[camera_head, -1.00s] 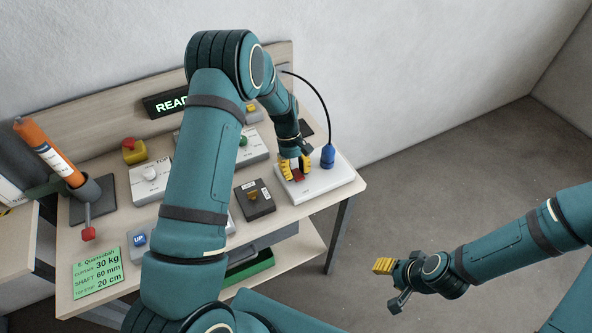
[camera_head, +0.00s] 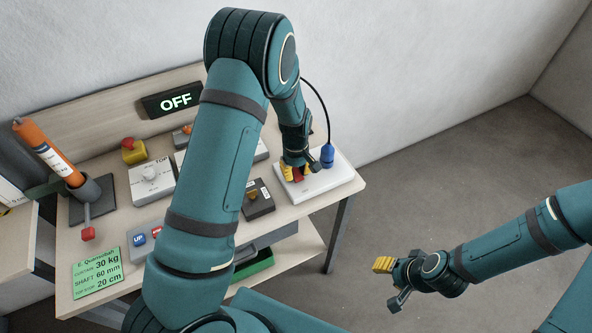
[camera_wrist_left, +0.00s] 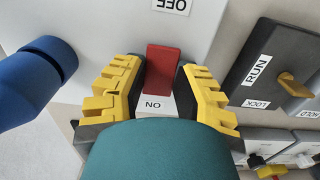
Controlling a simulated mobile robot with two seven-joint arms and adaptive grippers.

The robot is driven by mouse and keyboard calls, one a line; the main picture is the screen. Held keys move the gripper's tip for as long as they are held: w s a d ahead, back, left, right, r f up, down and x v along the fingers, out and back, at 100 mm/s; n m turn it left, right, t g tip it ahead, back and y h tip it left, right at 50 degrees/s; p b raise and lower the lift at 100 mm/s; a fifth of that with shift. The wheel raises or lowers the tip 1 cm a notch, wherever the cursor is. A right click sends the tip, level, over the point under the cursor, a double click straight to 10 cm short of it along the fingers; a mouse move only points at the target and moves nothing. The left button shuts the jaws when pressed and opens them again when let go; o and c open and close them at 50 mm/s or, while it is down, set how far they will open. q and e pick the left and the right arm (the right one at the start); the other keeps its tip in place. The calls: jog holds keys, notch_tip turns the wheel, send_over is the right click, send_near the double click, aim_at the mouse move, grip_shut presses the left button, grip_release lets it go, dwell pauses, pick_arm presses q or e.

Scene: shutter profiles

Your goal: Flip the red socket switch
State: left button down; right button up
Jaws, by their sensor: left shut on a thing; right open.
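The red socket switch (camera_head: 298,174) sits on a white socket board (camera_head: 325,184) at the right end of the bench. My left gripper (camera_head: 295,172) reaches down over it with yellow fingertips on either side. In the left wrist view the red switch (camera_wrist_left: 162,70) lies between the two fingers of my left gripper (camera_wrist_left: 163,88), which are shut on it. An "OFF" label lies above the switch in that view and an "ON" label below it. My right gripper (camera_head: 391,283) is open and empty over the floor, off the bench.
A blue plug (camera_head: 327,155) with a black cable stands on the board near the left gripper; it is large in the left wrist view (camera_wrist_left: 35,80). A dark key-switch box (camera_head: 257,202) sits close by. The display (camera_head: 173,101) reads "OFF".

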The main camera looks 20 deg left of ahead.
aim_at(296, 173)
pick_arm(q)
jog(key=shift+s, duration=0.1)
jog(key=c, duration=0.7)
grip_release()
jog(key=shift+o, duration=0.2)
notch_tip(296, 173, up, 12)
jog(key=shift+w, duration=0.2)
jog(key=shift+s+a+f, duration=0.1)
